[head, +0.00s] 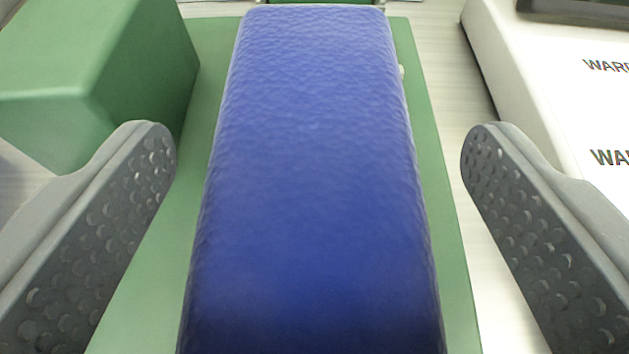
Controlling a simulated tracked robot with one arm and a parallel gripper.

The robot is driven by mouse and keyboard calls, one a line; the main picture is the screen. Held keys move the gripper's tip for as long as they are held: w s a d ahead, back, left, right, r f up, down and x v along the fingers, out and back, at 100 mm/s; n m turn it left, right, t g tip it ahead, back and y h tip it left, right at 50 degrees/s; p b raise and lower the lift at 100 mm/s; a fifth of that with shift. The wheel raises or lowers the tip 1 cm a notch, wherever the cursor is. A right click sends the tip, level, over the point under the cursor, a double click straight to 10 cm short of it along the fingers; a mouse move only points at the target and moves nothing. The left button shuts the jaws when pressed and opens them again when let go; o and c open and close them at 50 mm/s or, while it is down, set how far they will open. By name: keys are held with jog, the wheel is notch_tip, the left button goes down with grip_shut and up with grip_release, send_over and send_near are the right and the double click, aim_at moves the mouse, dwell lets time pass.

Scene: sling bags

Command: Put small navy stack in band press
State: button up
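A long blue, leather-textured block (315,170), which looks like the navy stack, fills the middle of the head view. It lies on a flat green base (440,190) and runs from the near edge of the picture toward the back. My gripper (318,145) is open, with one dark, studded finger on each side of the block. Neither finger touches it; there is a gap on both sides. The near end of the block is cut off by the picture's bottom edge. I cannot tell a band press for certain in this view.
A green block (95,75) stands at the upper left, close to the left finger. A white box (555,95) with dark "WAR..." lettering is at the right, behind the right finger. A strip of pale floor or table (450,85) lies between it and the green base.

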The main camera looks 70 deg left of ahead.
jog(key=shift+r, duration=0.15)
jog(key=p+v, duration=0.1)
jog(key=v, duration=1.1)
jog(key=shift+s, duration=0.1)
